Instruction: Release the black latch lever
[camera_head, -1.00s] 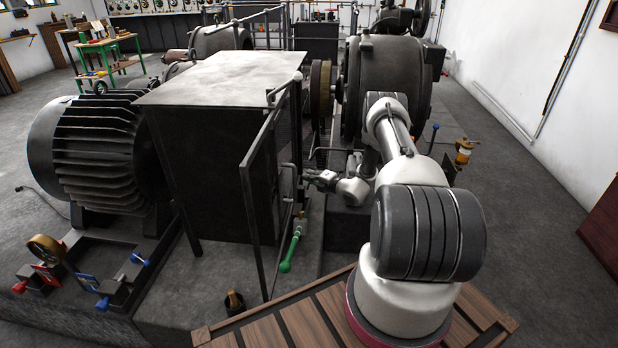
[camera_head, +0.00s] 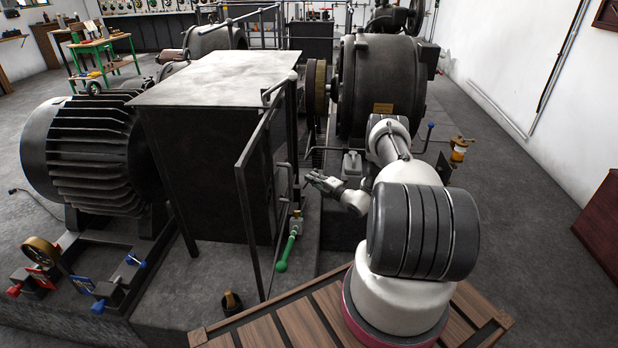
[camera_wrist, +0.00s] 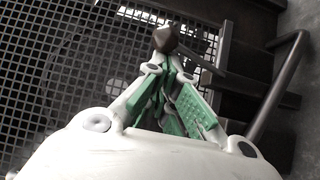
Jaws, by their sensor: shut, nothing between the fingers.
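In the wrist view, a dark pointed knob (camera_wrist: 165,39) on a dark rod lies just beyond my fingertips; it looks like the black latch lever. The rod runs right from the knob, in front of a mesh guard (camera_wrist: 70,70). My gripper (camera_wrist: 170,72), with green finger pads, is shut and empty. Its tips are close below the knob in the picture; I cannot tell whether they touch. In the head view my gripper (camera_head: 312,177) is right of the open-framed gate (camera_head: 243,190) and its bent handle (camera_head: 285,176). The latch lever is not clear there.
A green-handled lever (camera_head: 286,250) hangs low beside the gate. A large dark cabinet (camera_head: 210,150) stands left, and a round machine (camera_head: 375,85) stands behind my arm. In the wrist view a bent bar (camera_wrist: 283,85) runs along the right.

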